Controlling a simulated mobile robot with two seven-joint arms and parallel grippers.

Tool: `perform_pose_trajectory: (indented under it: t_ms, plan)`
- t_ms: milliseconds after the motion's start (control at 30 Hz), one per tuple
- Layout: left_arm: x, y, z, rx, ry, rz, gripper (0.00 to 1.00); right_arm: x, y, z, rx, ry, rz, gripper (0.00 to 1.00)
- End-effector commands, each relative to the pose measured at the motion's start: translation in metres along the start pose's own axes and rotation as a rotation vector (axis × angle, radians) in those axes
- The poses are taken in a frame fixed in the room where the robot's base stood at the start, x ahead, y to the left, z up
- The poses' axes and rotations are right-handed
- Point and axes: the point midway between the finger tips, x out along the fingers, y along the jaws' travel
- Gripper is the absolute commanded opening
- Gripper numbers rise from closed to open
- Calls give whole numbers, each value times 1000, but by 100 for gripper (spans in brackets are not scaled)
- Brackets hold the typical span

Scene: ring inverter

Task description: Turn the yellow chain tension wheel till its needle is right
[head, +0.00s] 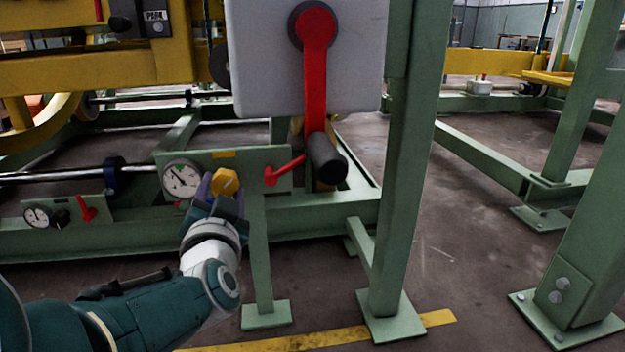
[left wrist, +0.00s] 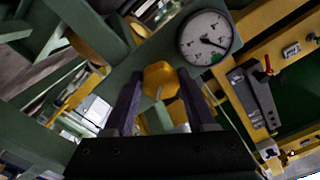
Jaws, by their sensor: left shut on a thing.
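The yellow chain tension wheel (head: 226,182) is a small faceted knob on a green panel, just right of a round white gauge (head: 181,180). My left gripper (head: 215,191) is shut on the wheel, one finger on each side. In the left wrist view the wheel (left wrist: 160,79) sits between the fingertips of the gripper (left wrist: 160,88). The gauge (left wrist: 206,38) is clear there; its dark needle points to the picture's lower right, and a green patch shows near the dial's lower edge. My right gripper is not in view.
A red lever (head: 286,170) stands right of the wheel on the panel. A grey box (head: 270,65) with a large red handle (head: 315,75) hangs above. A second gauge (head: 39,216) with a black knob and red lever is lower left. Green posts (head: 404,160) stand right.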

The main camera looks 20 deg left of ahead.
Motion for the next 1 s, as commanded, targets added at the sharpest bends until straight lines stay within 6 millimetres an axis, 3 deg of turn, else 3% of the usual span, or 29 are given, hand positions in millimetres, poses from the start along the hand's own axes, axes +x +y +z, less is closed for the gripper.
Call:
perform_pose_trajectory:
  t_ms: [400,433,700,1000]
  plan:
    - [0,0,-1,8,3,-2,0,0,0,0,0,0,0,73]
    - [0,0,-1,7,3,-2,57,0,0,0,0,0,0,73]
    - [0,0,-1,6,2,-1,86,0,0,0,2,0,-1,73]
    - [-4,-1,-2,7,0,0,86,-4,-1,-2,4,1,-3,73]
